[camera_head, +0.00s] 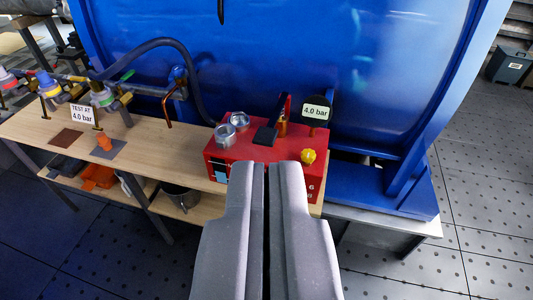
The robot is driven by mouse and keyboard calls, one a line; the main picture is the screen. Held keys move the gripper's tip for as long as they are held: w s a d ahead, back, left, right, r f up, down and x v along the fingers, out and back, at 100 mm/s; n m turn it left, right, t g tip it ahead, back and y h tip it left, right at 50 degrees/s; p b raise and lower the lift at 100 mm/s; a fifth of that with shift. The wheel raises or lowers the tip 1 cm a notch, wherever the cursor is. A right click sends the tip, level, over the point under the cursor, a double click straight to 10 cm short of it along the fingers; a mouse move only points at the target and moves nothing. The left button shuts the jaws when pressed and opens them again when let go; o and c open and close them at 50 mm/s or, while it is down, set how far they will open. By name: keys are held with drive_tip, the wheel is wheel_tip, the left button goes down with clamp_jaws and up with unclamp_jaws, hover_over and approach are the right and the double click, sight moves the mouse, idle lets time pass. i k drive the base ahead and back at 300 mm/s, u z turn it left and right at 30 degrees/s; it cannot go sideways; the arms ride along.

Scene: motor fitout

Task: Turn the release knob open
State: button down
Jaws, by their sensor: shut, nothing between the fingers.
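A red box (222,141) stands on the wooden bench in front of the blue tank. A small yellow knob (308,156), which looks like the release knob, sits at the box's right front edge. My gripper (267,165) points toward the box, with its two grey fingers side by side and nothing between them. In the picture the fingertips lie just left of the yellow knob and cover part of the box's front. I cannot tell how far they are from the box. The knob's turn position is too small to read.
The bench (30,125) carries pipes, valves and a "TEST AT 4.0 bar" sign (82,113).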

sight(308, 155)
drive_tip(key=u, duration=0.35)
drive_tip(key=i, duration=1.05)
drive_tip(key=z, duration=0.3)
